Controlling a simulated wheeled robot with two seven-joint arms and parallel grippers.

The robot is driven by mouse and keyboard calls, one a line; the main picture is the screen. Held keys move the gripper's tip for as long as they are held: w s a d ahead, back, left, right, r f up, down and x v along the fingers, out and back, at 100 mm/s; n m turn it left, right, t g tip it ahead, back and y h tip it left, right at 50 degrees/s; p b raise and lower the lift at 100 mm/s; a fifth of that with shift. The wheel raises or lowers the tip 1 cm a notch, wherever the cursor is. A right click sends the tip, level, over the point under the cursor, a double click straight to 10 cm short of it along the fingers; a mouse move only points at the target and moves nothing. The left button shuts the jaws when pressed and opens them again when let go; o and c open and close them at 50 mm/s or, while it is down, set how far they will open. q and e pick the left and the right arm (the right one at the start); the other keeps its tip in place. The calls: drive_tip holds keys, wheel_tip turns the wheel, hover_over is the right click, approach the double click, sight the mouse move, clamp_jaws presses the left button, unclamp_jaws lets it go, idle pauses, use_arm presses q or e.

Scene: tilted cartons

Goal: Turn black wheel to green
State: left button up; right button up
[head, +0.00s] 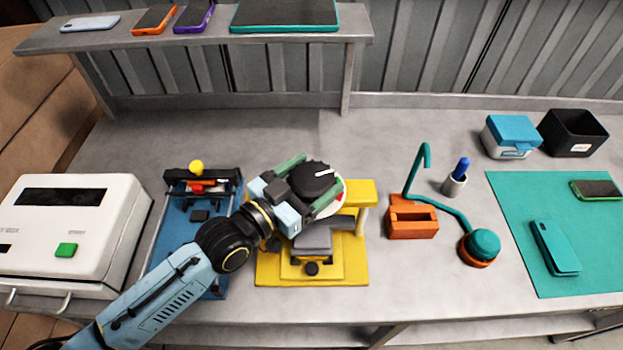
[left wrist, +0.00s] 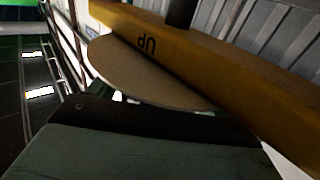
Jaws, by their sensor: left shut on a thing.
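The black wheel (head: 311,178), with a white pointer line towards the right, sits on a yellow stand (head: 357,192) in the head view. Behind it a pale round dial (head: 339,188) shows a red patch at its right edge; no green sector can be made out, as my gripper covers part of the dial. My left gripper (head: 318,181) has its green-padded fingers on either side of the wheel and is shut on it. The left wrist view shows the yellow bar (left wrist: 220,62) marked UP, a tan disc (left wrist: 140,75) and a dark finger close by. My right gripper is out of view.
A blue fixture (head: 180,232) with a yellow knob and a white box (head: 75,225) with a green button stand left. An orange block (head: 410,222) and a teal-topped lamp-like tool (head: 483,244) stand right. A shelf (head: 200,38) with phones runs behind. Bare table lies behind the stand.

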use_arm(q)
drive_tip(key=shift+m+g+h, duration=0.3)
drive_tip(key=o, duration=1)
drive_tip(key=shift+s+a, duration=0.3)
drive_tip(key=shift+a, duration=0.1)
drive_tip(key=b+v, duration=0.2)
drive_tip(key=v, duration=1)
drive_tip(key=shift+s+a, duration=0.1)
drive_tip(key=shift+s, duration=0.1)
